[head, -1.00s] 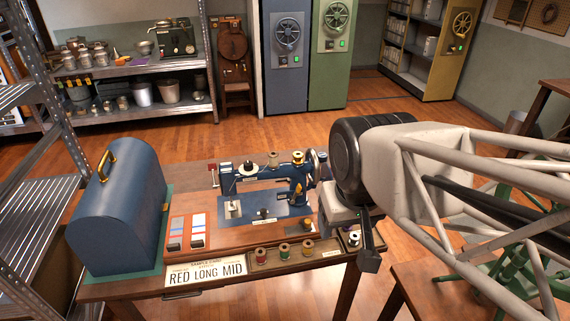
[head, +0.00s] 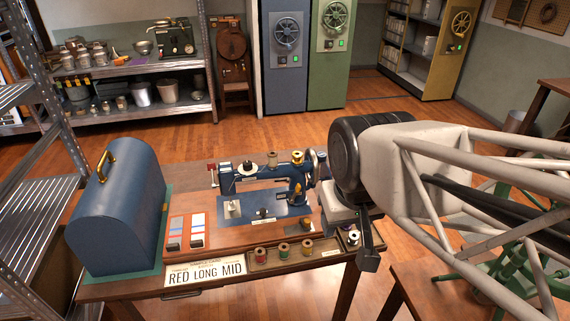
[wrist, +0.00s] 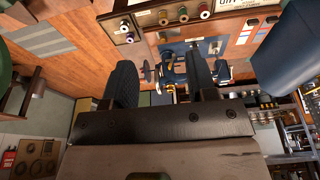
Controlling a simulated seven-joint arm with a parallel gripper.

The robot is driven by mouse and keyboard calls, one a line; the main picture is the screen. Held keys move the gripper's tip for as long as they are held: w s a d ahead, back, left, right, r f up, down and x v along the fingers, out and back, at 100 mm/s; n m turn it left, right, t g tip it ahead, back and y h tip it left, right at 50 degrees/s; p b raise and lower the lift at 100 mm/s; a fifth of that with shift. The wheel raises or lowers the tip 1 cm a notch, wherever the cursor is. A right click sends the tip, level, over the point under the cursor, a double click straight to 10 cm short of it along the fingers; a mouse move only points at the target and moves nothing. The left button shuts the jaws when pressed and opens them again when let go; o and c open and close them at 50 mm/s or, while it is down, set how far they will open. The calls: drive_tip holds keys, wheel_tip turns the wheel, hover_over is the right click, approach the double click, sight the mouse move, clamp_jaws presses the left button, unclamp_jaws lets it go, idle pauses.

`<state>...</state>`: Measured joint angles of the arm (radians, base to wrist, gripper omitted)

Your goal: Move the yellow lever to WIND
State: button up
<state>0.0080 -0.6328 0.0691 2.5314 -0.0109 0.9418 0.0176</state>
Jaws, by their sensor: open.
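A blue sewing machine (head: 270,183) stands on the wooden table, with its bed plate toward me. A small yellow part (head: 296,196) shows at the right end of its body and another yellow piece (head: 310,157) above it; I cannot tell which is the yellow lever. No WIND marking is readable. My gripper (wrist: 162,78) is open and empty, its dark fingers apart. In the wrist view the sewing machine (wrist: 207,47) shows beyond and between the fingers, with yellow parts near them. In the head view my gripper is just right of the machine, its jaws mostly hidden.
A blue domed cover (head: 117,208) stands at the table's left. A spool tray (head: 270,264) and a card reading RED LONG MID (head: 205,273) lie along the front edge. Colour sample cards (head: 197,230) lie left of the machine. A metal rack (head: 35,200) flanks the left side.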

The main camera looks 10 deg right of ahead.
drive_tip(key=w, duration=0.1)
drive_tip(key=g+h, duration=0.1)
drive_tip(key=h, duration=0.1)
hover_over(297, 188)
drive_tip(key=s+a, duration=0.2)
drive_tip(key=s+a+x, duration=0.2)
drive_tip(key=x, duration=1.3)
drive_tip(key=shift+a+f, duration=0.3)
drive_tip(key=shift+f, duration=0.05)
drive_tip(key=shift+f, duration=0.2)
drive_tip(key=shift+x, duration=4)
drive_tip(key=shift+d+f, duration=0.15)
drive_tip(key=shift+f, duration=0.1)
drive_tip(key=shift+a, duration=0.25)
drive_tip(key=shift+a+r, duration=0.15)
drive_tip(key=shift+a, duration=0.1)
